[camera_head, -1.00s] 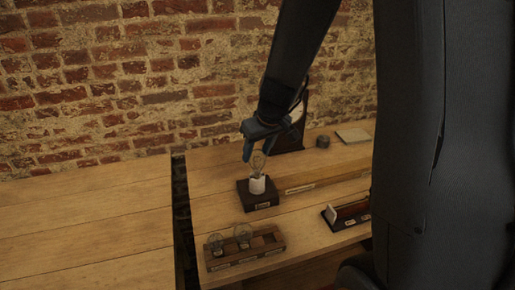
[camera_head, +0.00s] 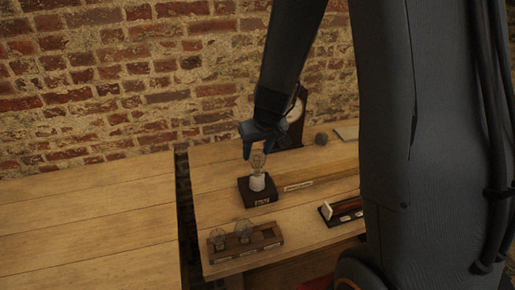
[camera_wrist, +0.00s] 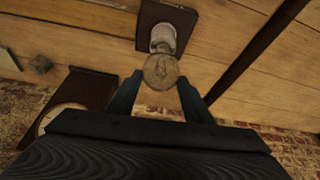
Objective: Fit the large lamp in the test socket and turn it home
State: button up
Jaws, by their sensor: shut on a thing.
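The large lamp (camera_head: 257,161) is a clear glass bulb standing upright at the white test socket (camera_head: 257,182) on a dark square base. My gripper (camera_head: 258,146) comes down from above and is shut on the lamp's glass. In the wrist view the lamp (camera_wrist: 161,70) lies between the two fingertips of my gripper (camera_wrist: 160,80), with the pale socket (camera_wrist: 163,38) just beyond it. The lamp's cap is hidden, so I cannot tell how deep it sits.
A wooden rack (camera_head: 262,243) with two smaller lamps stands in front. A dark tray (camera_head: 343,211) lies to the right, and a dial instrument (camera_head: 296,118) stands behind. A dark gap (camera_head: 184,200) splits the bench; its left part is clear.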

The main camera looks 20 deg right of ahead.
jog(key=shift+s+f+m+p, duration=0.1)
jog(key=shift+m+p, duration=0.3)
jog(key=shift+p, duration=0.9)
jog(key=o, duration=1.3)
jog(key=shift+c, duration=0.2)
jog(key=shift+w+b, duration=0.2)
jog(key=shift+b, duration=0.65)
jog(key=n+b, duration=0.2)
jog(key=b, duration=0.6)
jog(key=shift+y, duration=0.4)
jog(key=n+y+b, duration=0.1)
jog(key=n+b, duration=0.2)
jog(key=b, duration=0.3)
jog(key=shift+s+n+b, duration=0.1)
jog(key=shift+n+b, duration=0.4)
jog(key=shift+b, duration=0.25)
jog(key=shift+g, duration=0.3)
